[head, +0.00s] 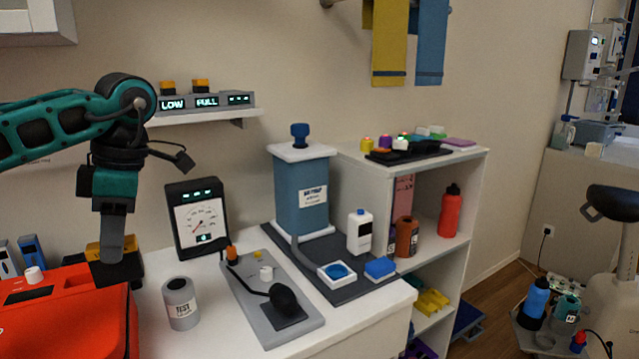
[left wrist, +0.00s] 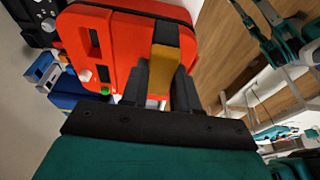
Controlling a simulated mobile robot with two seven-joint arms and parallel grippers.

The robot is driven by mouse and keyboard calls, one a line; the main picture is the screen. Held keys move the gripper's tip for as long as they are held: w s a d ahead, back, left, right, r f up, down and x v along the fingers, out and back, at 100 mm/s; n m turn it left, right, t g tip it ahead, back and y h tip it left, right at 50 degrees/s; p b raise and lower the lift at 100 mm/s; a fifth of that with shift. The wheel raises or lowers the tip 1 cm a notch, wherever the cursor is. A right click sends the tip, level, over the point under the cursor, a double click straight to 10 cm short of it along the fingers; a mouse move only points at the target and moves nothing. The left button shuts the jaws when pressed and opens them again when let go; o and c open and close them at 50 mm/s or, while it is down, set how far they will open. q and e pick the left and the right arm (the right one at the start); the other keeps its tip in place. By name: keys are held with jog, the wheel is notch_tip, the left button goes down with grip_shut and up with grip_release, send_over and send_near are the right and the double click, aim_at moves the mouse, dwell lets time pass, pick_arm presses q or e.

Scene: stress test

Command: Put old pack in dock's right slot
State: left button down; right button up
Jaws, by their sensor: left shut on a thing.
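My left gripper (head: 115,262) points down and is shut on a yellow pack with a dark end (head: 95,250). The pack also shows between the fingers in the left wrist view (left wrist: 161,70). It is at the red case (head: 70,310); whether it touches the case I cannot tell. The grey dock (head: 183,103) is on the wall shelf, right of my raised forearm. Its displays read LOW, FULL and, at the right, dashes. Two yellow packs (head: 167,87) (head: 200,85) stand up above LOW and FULL. No pack shows above the right display. My right gripper is not seen.
A blue tank (head: 301,190) stands further right. Open air lies before the dock.

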pick_arm(q)
jog(key=s+d+f+m+t+h, duration=0.2)
jog(key=s+d+f+m, duration=0.3)
jog(key=d+f+m, duration=0.55)
jog(key=s+d+f+m+t+h, duration=0.25)
jog(key=s+d+f+m, duration=0.3)
jog(key=d+m, duration=0.9)
jog(key=w+a+y, duration=0.1)
jog(key=a, duration=0.6)
jog(key=w+a+n, duration=0.1)
jog(key=w+a, duration=0.1)
jog(key=a, duration=0.6)
jog(key=shift+w+a+y, duration=0.25)
jog(key=shift+w+y, duration=0.05)
jog(key=shift+y, duration=0.05)
